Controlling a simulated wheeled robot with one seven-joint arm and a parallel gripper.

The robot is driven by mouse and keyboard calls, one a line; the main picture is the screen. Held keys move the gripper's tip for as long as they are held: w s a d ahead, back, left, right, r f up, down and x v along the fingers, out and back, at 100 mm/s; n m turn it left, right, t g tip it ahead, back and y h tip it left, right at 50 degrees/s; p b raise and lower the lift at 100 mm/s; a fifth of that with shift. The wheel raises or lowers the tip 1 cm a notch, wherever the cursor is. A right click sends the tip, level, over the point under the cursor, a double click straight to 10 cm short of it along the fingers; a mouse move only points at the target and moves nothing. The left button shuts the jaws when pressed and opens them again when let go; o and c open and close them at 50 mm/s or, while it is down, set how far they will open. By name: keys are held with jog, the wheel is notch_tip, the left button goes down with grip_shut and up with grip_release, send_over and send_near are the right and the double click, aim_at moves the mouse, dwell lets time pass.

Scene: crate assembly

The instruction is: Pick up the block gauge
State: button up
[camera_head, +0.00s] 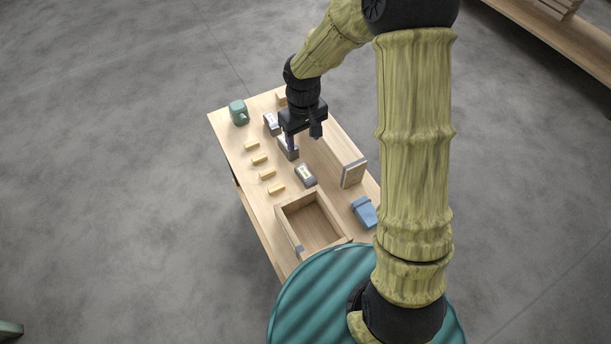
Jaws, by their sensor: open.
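My gripper (303,139) is open and points down over the far part of the wooden table. Directly below and beside its fingers is a dark grey block-shaped piece (289,153), partly hidden by the gripper. Two similar grey pieces with pale tops stand near it: one farther back (271,124) and one nearer me (305,176). I cannot tell for certain from this view which piece is the block gauge. I also cannot tell whether the fingers touch the piece below them.
An open wooden crate (284,223) stands at the table's near end. Several small yellow blocks (260,160) line the left side. A green mug (238,112) is at the far left corner. A tan upright block (353,173) and a blue object (364,212) are on the right.

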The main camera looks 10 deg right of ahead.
send_over(306, 174)
jog(key=f, duration=1.1)
jog(key=shift+w+a, duration=0.15)
jog(key=shift+a, duration=0.15)
jog(key=f, duration=0.5)
jog(key=shift+d, duration=0.2)
jog(key=shift+f, duration=0.1)
jog(key=shift+d, duration=0.15)
jog(key=shift+s, duration=0.2)
jog(key=shift+w, duration=0.1)
jog(key=c, duration=1.2)
